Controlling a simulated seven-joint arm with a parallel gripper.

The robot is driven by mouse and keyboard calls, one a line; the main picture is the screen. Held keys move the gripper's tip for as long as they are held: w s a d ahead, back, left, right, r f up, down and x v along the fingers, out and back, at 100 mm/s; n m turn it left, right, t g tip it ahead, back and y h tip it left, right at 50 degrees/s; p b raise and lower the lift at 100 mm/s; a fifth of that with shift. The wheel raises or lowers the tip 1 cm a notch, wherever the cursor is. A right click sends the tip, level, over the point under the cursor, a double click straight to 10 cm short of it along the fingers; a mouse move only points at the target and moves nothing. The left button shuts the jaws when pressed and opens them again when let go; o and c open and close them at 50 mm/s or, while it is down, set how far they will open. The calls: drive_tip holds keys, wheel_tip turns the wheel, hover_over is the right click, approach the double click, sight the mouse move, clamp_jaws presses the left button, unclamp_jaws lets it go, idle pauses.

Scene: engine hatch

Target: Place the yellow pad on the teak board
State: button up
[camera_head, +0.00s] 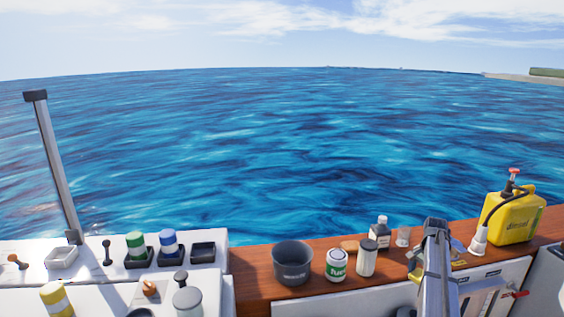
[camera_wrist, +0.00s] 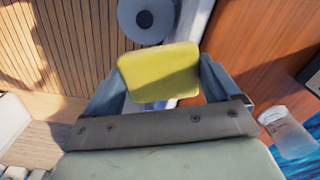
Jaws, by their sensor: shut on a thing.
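My gripper (camera_wrist: 160,82) is shut on the yellow pad (camera_wrist: 158,64), which sits between its two fingers in the wrist view. The pad is a flat, rounded, yellow block and looks held clear of what lies below. In the head view my gripper (camera_head: 416,266) is at the lower right, partly hidden by my arm, with only a little yellow showing. The reddish-brown wooden surface (camera_head: 251,268), seemingly the teak board, runs along the ledge in the head view. In the wrist view a similar wooden surface (camera_wrist: 250,45) lies right of the pad.
A grey pot (camera_head: 292,262), a green-labelled can (camera_head: 337,264), a lidded jar (camera_head: 366,257) and a dark-labelled bottle (camera_head: 380,232) stand on the wood. A yellow diesel can (camera_head: 512,220) is at right. A clear cup (camera_wrist: 287,132) is right of my gripper. Bare wood shows left of the pot.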

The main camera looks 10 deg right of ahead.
drive_tip(key=s+a+r+n, duration=0.1)
drive_tip(key=a+r+n, duration=0.3)
drive_tip(key=a, duration=1.1)
drive_tip(key=s+a+r+n, duration=0.1)
drive_tip(key=a+n, duration=0.4)
drive_tip(key=a, duration=1.1)
drive_tip(key=s+a+r+n, duration=0.1)
drive_tip(key=a+r+n, duration=0.3)
drive_tip(key=a, duration=1.1)
wheel_tip(320, 180, up, 4)
drive_tip(key=w+d+m, duration=0.2)
drive_tip(key=w+m, duration=0.3)
drive_tip(key=m, duration=0.1)
drive_tip(key=w+d+m, duration=0.3)
drive_tip(key=w+m, duration=0.3)
drive_tip(key=w+d+m, duration=0.3)
drive_tip(key=w+m, duration=0.2)
drive_tip(key=m, duration=0.1)
drive_tip(key=shift+w+r, duration=0.25)
drive_tip(key=shift+r, duration=0.05)
drive_tip(key=w+d+m, duration=0.5)
drive_tip(key=w+m, duration=0.2)
drive_tip(key=m, duration=1)
hover_over(325, 252)
drive_tip(key=shift+s+f, duration=0.1)
drive_tip(key=shift+f, duration=7.75)
